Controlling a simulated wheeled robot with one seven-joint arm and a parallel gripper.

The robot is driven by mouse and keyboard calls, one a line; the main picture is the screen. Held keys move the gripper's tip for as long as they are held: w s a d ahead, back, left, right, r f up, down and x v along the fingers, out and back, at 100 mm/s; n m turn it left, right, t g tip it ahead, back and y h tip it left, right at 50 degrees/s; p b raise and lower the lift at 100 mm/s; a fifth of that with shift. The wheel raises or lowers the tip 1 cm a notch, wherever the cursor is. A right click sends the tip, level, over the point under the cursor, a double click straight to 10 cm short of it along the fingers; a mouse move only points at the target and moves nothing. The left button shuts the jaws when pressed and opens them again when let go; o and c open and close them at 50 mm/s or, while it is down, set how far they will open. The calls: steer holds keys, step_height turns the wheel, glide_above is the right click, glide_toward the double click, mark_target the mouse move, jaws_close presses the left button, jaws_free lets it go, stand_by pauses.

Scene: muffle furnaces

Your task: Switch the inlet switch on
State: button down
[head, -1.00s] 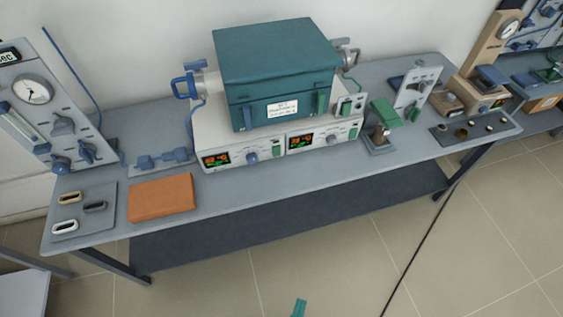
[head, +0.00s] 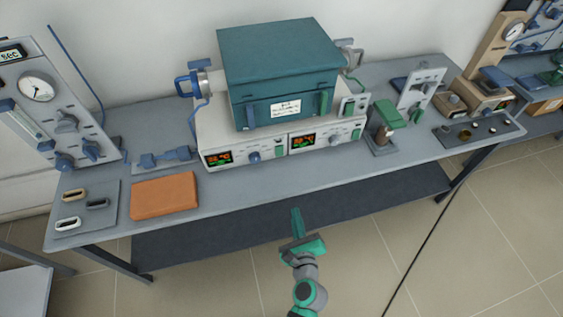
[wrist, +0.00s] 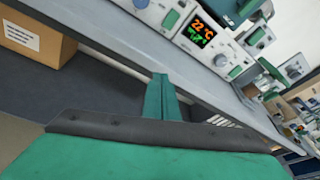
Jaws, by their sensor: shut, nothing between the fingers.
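The teal muffle furnace (head: 275,65) sits on a white control unit (head: 230,142) with two lit displays, knobs and green rocker-like switches, one (head: 279,152) between the displays and one (head: 356,134) at the right end. A blue valve handle (head: 186,86) is at the furnace's left. No label tells me which part is the inlet switch. My gripper (head: 296,212) is shut and empty, in front of the bench's front edge and apart from all controls. In the wrist view its closed green fingers (wrist: 160,96) point toward the bench edge, with a display (wrist: 199,30) beyond.
A gauge panel (head: 50,95) stands at the left. A cardboard box (wrist: 38,42) shows in the wrist view. The floor in front is clear.

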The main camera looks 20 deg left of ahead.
mark_target(279, 155)
steer(key=w+a+r+m+y, duration=0.1)
steer(key=w, duration=0.1)
steer(key=w+a+r+m+y, duration=0.1)
steer(key=w+a+r+m, duration=0.1)
steer(key=w+r, duration=0.1)
steer(key=shift+w+r+m+y, duration=0.1)
steer(key=shift+w+m+y, duration=0.2)
steer(key=shift+w+y, duration=0.1)
steer(key=x, duration=1.3)
steer(key=shift+w+a, duration=0.25)
steer(key=shift+w, duration=0.1)
